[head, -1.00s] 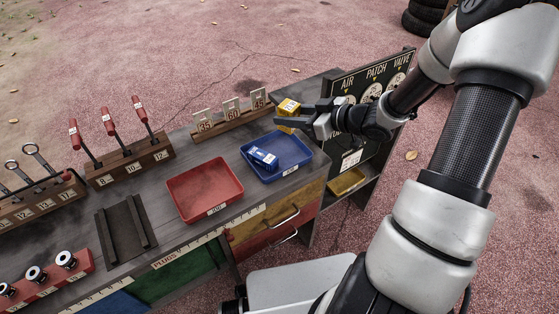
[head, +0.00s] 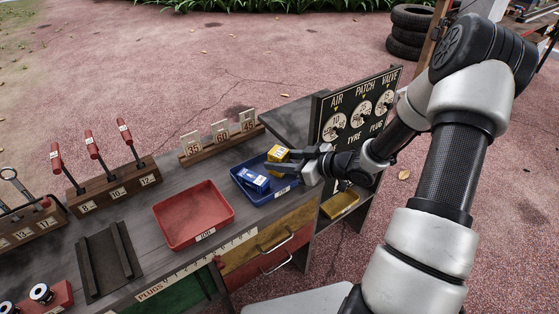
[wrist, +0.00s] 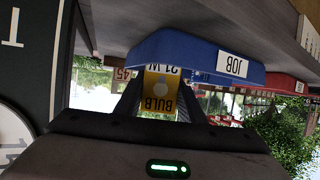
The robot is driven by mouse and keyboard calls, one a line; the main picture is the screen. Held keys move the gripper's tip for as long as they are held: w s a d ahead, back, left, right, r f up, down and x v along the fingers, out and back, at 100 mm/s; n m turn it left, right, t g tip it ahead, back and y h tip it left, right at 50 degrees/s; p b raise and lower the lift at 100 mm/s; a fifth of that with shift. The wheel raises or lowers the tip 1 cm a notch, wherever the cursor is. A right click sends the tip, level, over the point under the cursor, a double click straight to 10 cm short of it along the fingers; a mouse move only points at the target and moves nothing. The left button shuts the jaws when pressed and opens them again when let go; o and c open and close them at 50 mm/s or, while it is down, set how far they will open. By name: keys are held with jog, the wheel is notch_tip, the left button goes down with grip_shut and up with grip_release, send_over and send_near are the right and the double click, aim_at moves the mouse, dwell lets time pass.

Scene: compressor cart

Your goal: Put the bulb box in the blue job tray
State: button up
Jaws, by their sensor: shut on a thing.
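The yellow bulb box (head: 278,153), marked BULB in the wrist view (wrist: 158,92), is held between the two fingers of my gripper (head: 292,155). The gripper is shut on it. In the head view the box appears at the back right part of the blue job tray (head: 284,195). I cannot tell whether it touches the tray. The tray's wall with its JOB label also shows close to the box in the wrist view (wrist: 185,52). A blue and white box (head: 253,181) lies inside the tray, on its left side.
An empty red tray (head: 194,216) stands left of the blue tray. A rack with number cards (head: 221,138) is behind. The upright tyre gauge board (head: 360,112) stands close to my gripper on the right. Red-handled tools (head: 107,178) stand at the left.

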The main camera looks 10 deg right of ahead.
jog(key=o, duration=1)
jog(key=shift+f, duration=0.1)
jog(key=shift+s+d+r, duration=0.1)
jog(key=shift+d+r, duration=0.05)
jog(key=shift+r, duration=0.2)
jog(key=p+v, duration=0.3)
jog(key=v, duration=0.8)
jog(key=shift+s+d, duration=0.2)
jog(key=shift+s, duration=0.1)
